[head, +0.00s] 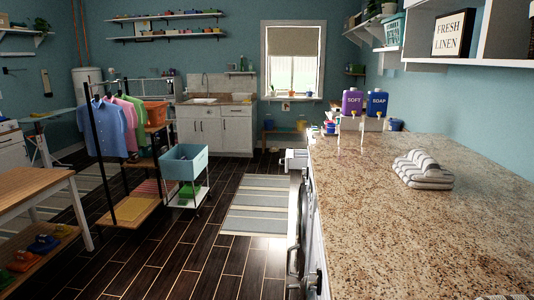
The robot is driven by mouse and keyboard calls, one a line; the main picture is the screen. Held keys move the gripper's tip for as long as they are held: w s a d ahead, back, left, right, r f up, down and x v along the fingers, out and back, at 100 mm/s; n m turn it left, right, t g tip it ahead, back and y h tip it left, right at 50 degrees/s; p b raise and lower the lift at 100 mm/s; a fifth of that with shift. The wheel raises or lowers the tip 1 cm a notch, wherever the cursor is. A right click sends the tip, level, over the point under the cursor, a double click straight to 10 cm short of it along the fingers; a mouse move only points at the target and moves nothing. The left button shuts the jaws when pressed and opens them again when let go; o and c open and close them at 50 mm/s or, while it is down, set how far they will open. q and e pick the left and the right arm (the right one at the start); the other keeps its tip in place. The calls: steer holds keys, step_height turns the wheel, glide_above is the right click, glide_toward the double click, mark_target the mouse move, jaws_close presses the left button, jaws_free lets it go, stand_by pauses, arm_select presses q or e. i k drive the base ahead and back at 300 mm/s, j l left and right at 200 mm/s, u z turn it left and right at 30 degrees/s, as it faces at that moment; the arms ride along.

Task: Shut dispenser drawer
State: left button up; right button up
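A white dispenser drawer (294,158) appears to stick out to the left from the front of the washer, just below the far part of the countertop edge. It looks pulled out; its inside is too small to make out. The washer front (304,205) is seen at a steep angle under the counter, with a round door partly showing. Neither of my grippers is in view.
A speckled granite countertop (400,230) fills the right side, with folded striped towels (424,172) and purple and blue dispensers (352,103) on it. A blue bin cart (186,163) and a clothes rack stand left. A striped rug (255,205) lies on open floor.

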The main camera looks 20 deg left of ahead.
mark_target(295, 159)
steer(key=i+j, duration=0.2)
steer(key=j, duration=0.2)
steer(key=i+j, duration=0.25)
steer(key=j, duration=0.15)
steer(key=i+j, duration=0.2)
steer(key=j, duration=0.2)
steer(key=i+j, duration=0.25)
steer(key=j, duration=0.2)
steer(key=i+j, duration=0.2)
steer(key=j, duration=0.2)
steer(key=i+j, duration=0.2)
steer(key=j, duration=0.2)
steer(key=i+j+z, duration=0.2)
steer(key=i+j, duration=0.45)
steer(key=i, duration=0.05)
